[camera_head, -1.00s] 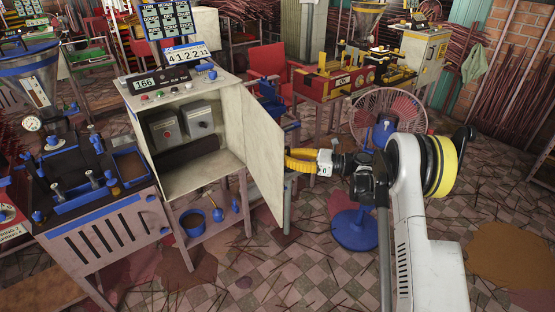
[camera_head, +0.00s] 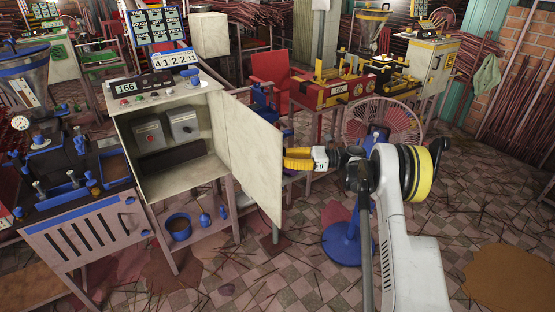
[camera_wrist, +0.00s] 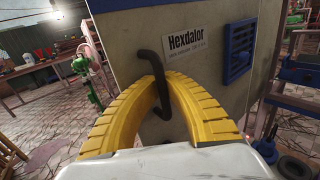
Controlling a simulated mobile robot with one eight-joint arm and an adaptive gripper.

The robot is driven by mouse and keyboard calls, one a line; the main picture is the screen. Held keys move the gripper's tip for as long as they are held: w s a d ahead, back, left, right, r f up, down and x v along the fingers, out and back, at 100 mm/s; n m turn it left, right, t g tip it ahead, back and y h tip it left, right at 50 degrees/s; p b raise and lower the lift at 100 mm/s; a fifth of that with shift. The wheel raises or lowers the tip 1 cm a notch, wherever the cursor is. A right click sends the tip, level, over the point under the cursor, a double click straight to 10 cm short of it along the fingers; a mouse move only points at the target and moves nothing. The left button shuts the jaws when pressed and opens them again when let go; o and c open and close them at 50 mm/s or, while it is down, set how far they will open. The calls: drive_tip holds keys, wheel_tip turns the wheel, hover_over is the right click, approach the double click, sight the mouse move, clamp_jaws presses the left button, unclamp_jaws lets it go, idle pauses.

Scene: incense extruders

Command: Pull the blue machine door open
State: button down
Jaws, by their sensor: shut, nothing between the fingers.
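The blue machine's door (camera_head: 254,150) is an off-white panel swung wide open on the cabinet's right side. In the wrist view its outer face (camera_wrist: 205,75) carries a "Hexdalor" label, a blue vent and a dark bent handle (camera_wrist: 163,96). The cabinet (camera_head: 150,184) stands open, with two grey switch boxes inside. My gripper (camera_head: 291,159) is at the door's outer side near its free edge. Its yellow fingers, seen in the wrist view (camera_wrist: 159,82), are shut around the handle's place with nothing pinched; whether they touch the handle is unclear.
A blue-based fan (camera_head: 342,243) stands right of the door, close to my arm. A blue-trimmed extruder table (camera_head: 95,240) adjoins the cabinet on the left. A red chair (camera_head: 270,78) is behind. Tiled floor in front is mostly clear, with scattered sticks.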

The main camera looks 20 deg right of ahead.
drive_tip(key=shift+s+d+f, duration=0.2)
drive_tip(key=shift+s+f, duration=0.05)
drive_tip(key=c, duration=1.5)
unclamp_jaws()
drive_tip(key=shift+s+d+r, duration=0.15)
drive_tip(key=shift+d+r, duration=0.05)
drive_tip(key=shift+d, duration=0.05)
drive_tip(key=shift+a, duration=0.2)
drive_tip(key=v, duration=1.2)
drive_tip(key=shift+w, duration=0.2)
